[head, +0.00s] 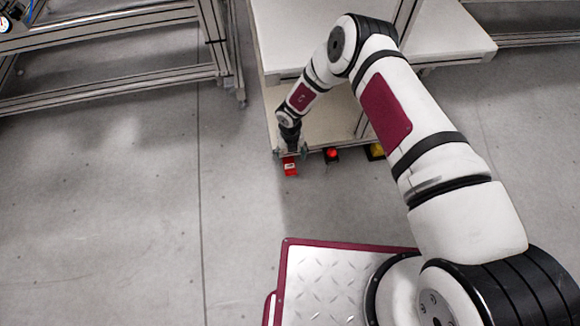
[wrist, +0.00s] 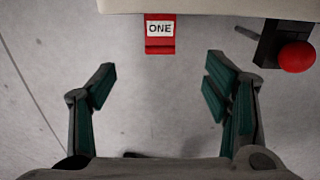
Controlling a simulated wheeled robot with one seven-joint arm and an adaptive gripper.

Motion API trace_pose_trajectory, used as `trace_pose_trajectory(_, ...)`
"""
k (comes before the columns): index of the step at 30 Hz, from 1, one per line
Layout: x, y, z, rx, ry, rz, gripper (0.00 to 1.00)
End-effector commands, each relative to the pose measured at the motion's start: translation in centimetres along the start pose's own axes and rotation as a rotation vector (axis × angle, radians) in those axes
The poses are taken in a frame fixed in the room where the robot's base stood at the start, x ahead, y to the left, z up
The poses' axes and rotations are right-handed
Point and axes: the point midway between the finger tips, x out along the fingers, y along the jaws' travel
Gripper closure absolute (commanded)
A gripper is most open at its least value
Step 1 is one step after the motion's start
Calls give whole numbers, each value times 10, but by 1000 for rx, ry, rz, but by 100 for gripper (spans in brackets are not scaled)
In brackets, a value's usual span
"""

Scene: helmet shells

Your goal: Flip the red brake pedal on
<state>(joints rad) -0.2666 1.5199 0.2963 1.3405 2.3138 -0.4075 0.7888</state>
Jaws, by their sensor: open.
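The red brake pedal (head: 290,167) sticks out from the front edge of the white bench, low in the head view. In the wrist view the red pedal (wrist: 160,47) is at the top middle and bears a white label reading "ONE". My gripper (wrist: 158,80) is open and empty, its two dark green-padded fingers apart on either side below the pedal in the picture. In the head view my gripper (head: 290,146) is at the bench edge, just above the pedal and partly covering it. I cannot tell whether it touches the pedal.
A red round button (head: 331,153) on a dark mount sits right of the pedal; it also shows in the wrist view (wrist: 297,56). A yellow part (head: 376,150) is farther right. The white bench (head: 300,120) stands behind. Open grey floor lies in front and left.

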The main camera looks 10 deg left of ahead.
Motion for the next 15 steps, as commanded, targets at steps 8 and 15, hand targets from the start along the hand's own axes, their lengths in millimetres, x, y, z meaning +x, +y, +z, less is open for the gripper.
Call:
trace_pose_trajectory(8,60,0,-1,0,0,0,30)
trace_pose_trajectory(15,96,0,0,-1,0,0,30)
